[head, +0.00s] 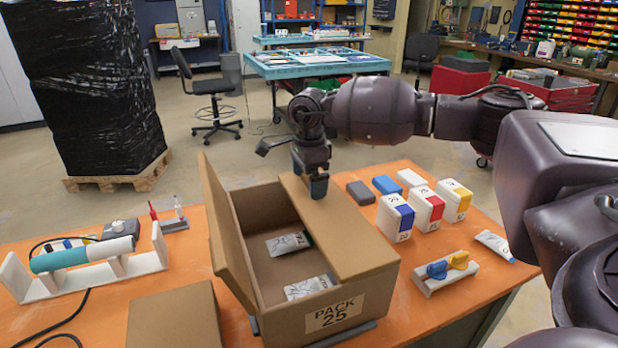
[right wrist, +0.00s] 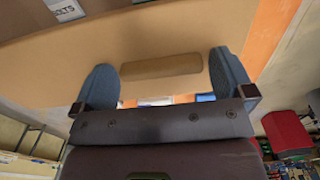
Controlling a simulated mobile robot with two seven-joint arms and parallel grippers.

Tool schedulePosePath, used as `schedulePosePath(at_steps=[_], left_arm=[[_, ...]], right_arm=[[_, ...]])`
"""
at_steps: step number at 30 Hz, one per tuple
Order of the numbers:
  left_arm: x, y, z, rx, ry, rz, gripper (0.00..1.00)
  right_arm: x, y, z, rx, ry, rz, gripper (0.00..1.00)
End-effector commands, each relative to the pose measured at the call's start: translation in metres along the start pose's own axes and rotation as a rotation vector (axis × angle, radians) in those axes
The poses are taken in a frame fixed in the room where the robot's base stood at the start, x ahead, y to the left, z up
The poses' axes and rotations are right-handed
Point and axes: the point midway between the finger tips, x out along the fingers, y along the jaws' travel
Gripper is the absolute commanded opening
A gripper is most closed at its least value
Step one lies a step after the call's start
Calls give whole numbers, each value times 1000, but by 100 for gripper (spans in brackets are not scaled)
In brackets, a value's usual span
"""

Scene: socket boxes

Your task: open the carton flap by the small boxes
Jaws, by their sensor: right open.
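An open cardboard carton (head: 326,312) labelled PACK 25 stands on the orange table. Its right flap (head: 340,235), on the side of the small boxes, lies nearly flat over the right part of the opening. Its left flap (head: 228,225) stands up. The small boxes, with blue (head: 396,217), red (head: 427,208) and yellow (head: 455,200) markings, stand right of the carton. My right gripper (head: 318,186) is open above the flap's far part. In the right wrist view, the cardboard flap (right wrist: 60,62) fills much of the picture and a tan strip (right wrist: 161,66) shows between the open fingers. My left gripper is out of view.
Silvery packets (head: 290,242) lie inside the carton. A white holder with blue and yellow pieces (head: 446,270) and a tube (head: 494,245) lie at right. A white rack with a teal cylinder (head: 85,256) stands left. A brown box (head: 175,318) sits at front left.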

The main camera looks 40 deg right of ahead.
Motion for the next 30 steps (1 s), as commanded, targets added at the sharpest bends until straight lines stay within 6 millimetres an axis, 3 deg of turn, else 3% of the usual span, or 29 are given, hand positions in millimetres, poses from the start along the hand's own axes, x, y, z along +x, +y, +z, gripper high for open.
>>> schedulePosePath(at_steps=[2,13,22,30], left_arm=[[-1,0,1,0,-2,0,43],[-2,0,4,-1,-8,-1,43],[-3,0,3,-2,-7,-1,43],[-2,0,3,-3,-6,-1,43]], right_arm=[[0,0,0,0,0,0,100],[0,0,0,0,0,0,43],[-3,0,-2,1,-35,-1,42],[-12,0,-11,4,-194,0,42]])
